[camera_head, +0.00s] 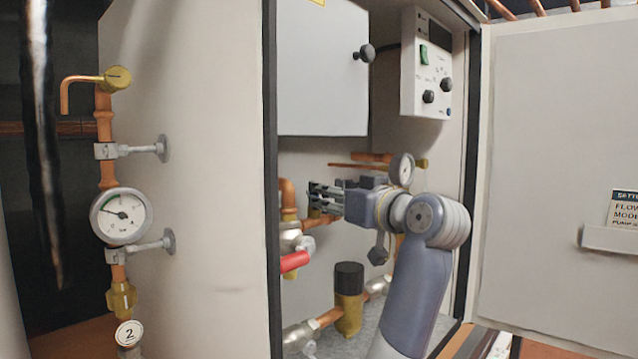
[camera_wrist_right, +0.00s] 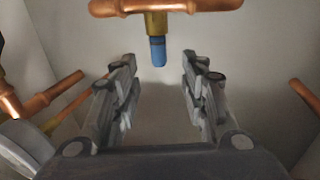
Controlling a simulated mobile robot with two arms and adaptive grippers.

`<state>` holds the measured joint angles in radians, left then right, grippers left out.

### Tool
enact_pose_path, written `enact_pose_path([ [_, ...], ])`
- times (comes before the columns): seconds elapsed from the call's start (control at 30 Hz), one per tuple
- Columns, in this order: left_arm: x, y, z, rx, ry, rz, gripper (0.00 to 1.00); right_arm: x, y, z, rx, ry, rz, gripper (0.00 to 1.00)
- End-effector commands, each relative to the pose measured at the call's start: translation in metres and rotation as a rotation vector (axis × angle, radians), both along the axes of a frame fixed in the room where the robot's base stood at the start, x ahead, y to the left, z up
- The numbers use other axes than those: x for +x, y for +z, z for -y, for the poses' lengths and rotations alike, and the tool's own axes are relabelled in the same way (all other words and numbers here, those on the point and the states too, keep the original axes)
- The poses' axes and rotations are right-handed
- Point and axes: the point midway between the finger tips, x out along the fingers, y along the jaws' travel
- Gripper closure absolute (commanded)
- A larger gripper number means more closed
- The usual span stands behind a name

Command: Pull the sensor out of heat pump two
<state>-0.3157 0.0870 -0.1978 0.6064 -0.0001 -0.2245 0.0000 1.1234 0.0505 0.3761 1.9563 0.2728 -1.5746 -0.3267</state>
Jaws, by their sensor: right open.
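My right gripper (camera_head: 325,199) reaches into the open cabinet of the heat pump marked by a round tag "2" (camera_head: 129,334). In the right wrist view my right gripper (camera_wrist_right: 158,85) is open and empty, with its two fingers apart. A blue-tipped part (camera_wrist_right: 158,51), which looks like the sensor, hangs below a brass fitting (camera_wrist_right: 158,23) under a copper pipe (camera_wrist_right: 165,6). It sits just ahead of the fingertips, roughly centred between them, and does not appear to be touched. In the head view I cannot make the blue part out. My left gripper is not in view.
The cabinet's open door (camera_head: 560,120) is on the right. Inside are a red valve handle (camera_head: 294,262), a black-capped brass fitting (camera_head: 348,300), a gauge (camera_head: 402,168) and a control box (camera_head: 426,65). A pipe with a larger gauge (camera_head: 121,216) runs outside the left wall.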

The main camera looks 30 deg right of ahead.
Motion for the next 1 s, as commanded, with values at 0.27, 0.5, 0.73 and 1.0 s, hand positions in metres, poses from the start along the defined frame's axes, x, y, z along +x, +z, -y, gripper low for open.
enact_pose_path([
  [0.27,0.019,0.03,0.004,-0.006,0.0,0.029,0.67,0.047,0.003,-0.004,0.002,0.001,-0.004,0.6],
  [0.5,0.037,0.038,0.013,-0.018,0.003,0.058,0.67,0.064,0.0,-0.005,0.001,0.0,-0.002,0.6],
  [0.73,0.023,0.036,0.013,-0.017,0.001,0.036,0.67,0.065,-0.001,-0.005,0.0,-0.001,-0.001,0.6],
  [1.0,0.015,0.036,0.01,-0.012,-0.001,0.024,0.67,0.064,-0.001,-0.005,0.0,-0.001,-0.001,1.0],
])
